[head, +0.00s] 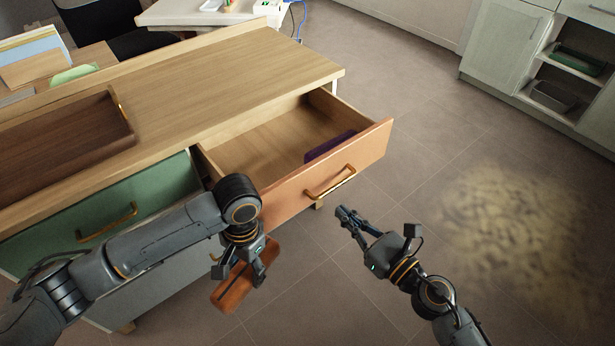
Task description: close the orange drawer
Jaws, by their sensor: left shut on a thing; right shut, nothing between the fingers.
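The orange drawer (290,197) is pulled far out of the wooden cabinet, at the middle of the head view. Its front has a brass handle (330,183). A dark purple item (328,146) lies inside it, against the front wall. My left gripper (245,270) is shut on a brown-orange oblong object (232,292), held in front of and below the drawer's left part. My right gripper (345,214) is shut and empty, just in front of the drawer's handle; a small gap seems to separate them.
A closed green drawer (150,196) sits left of the orange one. A dark wooden tray (75,150) stands on the cabinet top (190,85). Tiled floor (420,140) is open to the right, with a yellowish blotchy patch (520,240). Pale cupboards (507,45) stand at the back right.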

